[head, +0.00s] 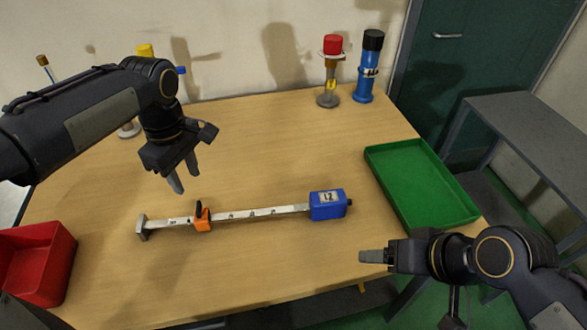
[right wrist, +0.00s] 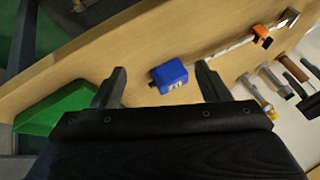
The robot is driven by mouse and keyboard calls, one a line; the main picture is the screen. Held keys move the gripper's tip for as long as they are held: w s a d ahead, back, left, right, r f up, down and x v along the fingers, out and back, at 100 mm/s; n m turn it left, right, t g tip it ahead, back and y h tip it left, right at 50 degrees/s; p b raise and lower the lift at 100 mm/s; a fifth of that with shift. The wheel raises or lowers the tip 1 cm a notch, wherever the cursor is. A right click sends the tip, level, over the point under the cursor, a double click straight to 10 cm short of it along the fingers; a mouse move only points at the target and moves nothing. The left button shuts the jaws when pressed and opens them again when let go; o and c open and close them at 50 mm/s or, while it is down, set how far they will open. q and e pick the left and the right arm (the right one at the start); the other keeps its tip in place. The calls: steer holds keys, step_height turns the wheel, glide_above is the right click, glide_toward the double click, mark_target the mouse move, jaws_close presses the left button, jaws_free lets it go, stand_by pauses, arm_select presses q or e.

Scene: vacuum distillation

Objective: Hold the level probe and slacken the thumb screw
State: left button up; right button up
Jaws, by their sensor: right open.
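The level probe lies on the wooden table, a pale graduated bar (head: 262,212) with a blue box (head: 327,205) marked 12 at its right end. An orange slider (head: 202,219) with a dark upright knob (head: 199,208) sits on the bar. A small black knob (head: 350,202) sticks out of the box's right end. I cannot tell which knob is the thumb screw. My left gripper (head: 182,175) is open and empty above and behind the slider. My right gripper (head: 366,256) is open and empty, nearer the front edge; the blue box shows beyond its fingers in the right wrist view (right wrist: 168,75).
A green tray (head: 468,213) lies at the right and a red bin (head: 64,240) at the front left. A red-topped stand (head: 331,78) and a blue cylinder (head: 367,75) stand at the back. The table around the probe is clear.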

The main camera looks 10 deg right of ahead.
steer(key=m+g+h, duration=0.4)
steer(key=m+g, duration=0.2)
steer(key=m, duration=1)
glide_above(326, 197)
steer(key=f, duration=0.3)
steer(key=shift+s+d+f, duration=0.1)
steer(key=shift+s+f, duration=0.15)
steer(key=shift+w+f, duration=0.15)
steer(key=shift+f, duration=3.9)
arm_select(q)
steer(key=shift+c, duration=0.5)
arm_select(e)
jaws_close()
